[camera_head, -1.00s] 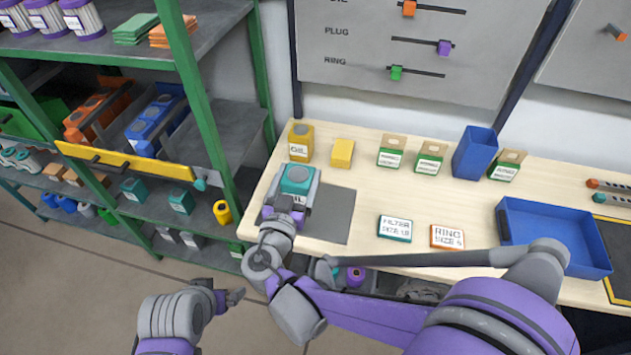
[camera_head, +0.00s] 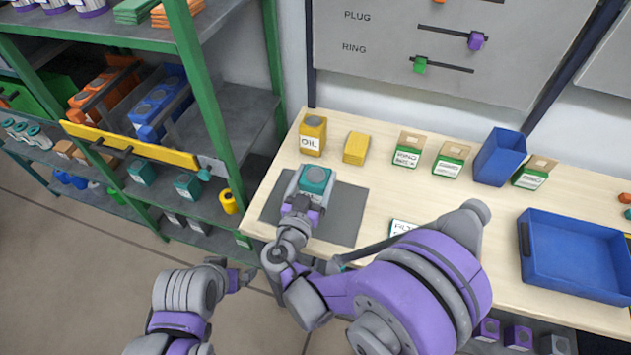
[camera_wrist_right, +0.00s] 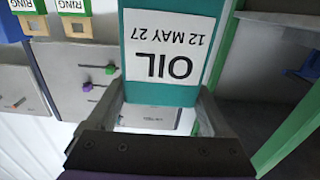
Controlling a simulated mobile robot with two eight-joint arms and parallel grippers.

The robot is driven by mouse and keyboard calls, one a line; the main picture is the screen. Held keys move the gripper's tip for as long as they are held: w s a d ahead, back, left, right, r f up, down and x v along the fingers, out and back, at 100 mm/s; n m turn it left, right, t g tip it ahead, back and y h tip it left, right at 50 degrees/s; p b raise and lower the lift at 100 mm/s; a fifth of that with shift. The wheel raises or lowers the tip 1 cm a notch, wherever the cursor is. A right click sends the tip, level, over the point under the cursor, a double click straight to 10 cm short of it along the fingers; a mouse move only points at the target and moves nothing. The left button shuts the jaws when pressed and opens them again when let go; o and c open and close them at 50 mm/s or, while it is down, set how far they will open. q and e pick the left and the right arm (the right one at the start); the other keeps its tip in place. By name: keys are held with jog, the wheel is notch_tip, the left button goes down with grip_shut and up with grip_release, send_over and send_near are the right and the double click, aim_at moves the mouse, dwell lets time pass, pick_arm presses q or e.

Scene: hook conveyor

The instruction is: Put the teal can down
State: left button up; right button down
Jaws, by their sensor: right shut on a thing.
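The teal can (camera_head: 315,178) is in my right gripper (camera_head: 308,192), its lid facing up. In the head view it appears over the grey mat (camera_head: 347,212) at the table's left end. I cannot tell whether its bottom touches the mat. In the right wrist view the can (camera_wrist_right: 160,93) shows a white label, upside down, reading OIL 12 MAY 27, between the fingers of my right gripper (camera_wrist_right: 160,110). My left gripper (camera_head: 243,279) is in front of the table, low and away from the can; its jaw opening is unclear.
A yellow OIL can (camera_head: 313,134) and a yellow box (camera_head: 356,147) stand behind the mat. Green-and-tan boxes (camera_head: 407,150), a blue bin (camera_head: 499,157) and a blue tray (camera_head: 576,253) are further right. A green-framed shelf (camera_head: 213,120) stands left of the table.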

jog(key=shift+s+f, duration=0.1)
jog(key=shift+f, duration=0.55)
jog(key=shift+f, duration=0.25)
grip_release()
jog(key=shift+r, duration=0.1)
